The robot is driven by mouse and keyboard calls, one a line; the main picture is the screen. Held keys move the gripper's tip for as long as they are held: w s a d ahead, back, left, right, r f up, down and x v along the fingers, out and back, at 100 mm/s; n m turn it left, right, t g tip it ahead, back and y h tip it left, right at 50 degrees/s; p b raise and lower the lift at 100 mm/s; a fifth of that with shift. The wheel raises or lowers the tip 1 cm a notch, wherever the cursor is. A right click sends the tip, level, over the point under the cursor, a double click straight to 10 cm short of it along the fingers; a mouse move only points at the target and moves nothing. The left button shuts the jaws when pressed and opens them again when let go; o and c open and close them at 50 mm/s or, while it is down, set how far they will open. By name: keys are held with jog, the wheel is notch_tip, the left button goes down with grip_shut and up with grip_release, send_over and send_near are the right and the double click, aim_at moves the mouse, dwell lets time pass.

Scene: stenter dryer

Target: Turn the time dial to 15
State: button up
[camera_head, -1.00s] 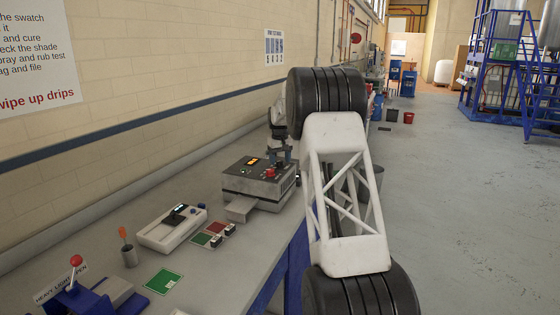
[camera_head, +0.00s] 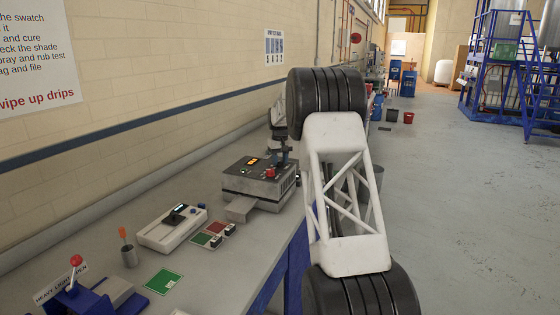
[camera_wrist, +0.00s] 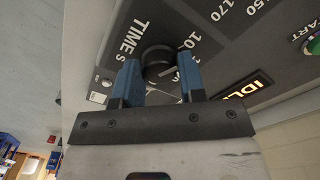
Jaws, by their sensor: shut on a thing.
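The stenter dryer (camera_head: 245,186) is a grey box with a dark top panel on the bench. The time dial (camera_wrist: 157,60) is a round black knob beside the white "TIME s" lettering on the dark panel in the wrist view. My gripper (camera_wrist: 160,76) has its two blue fingers on opposite sides of the dial, shut on it. In the head view my gripper (camera_head: 282,160) stands over the dryer's right side. Numbers around the dial are partly covered by the fingers, and I cannot tell which one the dial points at.
The orange display (camera_wrist: 246,88) reads IDLE, and a green start button (camera_wrist: 313,46) is near it. A red knob (camera_head: 270,173) stands on the dryer top close to my gripper. A white instrument (camera_head: 172,228) and colour swatches are on the bench in front.

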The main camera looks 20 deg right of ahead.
aim_at(280, 161)
jog(key=shift+m, duration=0.4)
jog(key=m, duration=0.3)
jog(key=shift+m, duration=0.3)
jog(key=m, duration=0.4)
jog(key=shift+r, duration=0.1)
jog(key=o, duration=0.9)
jog(key=shift+r, duration=3.85)
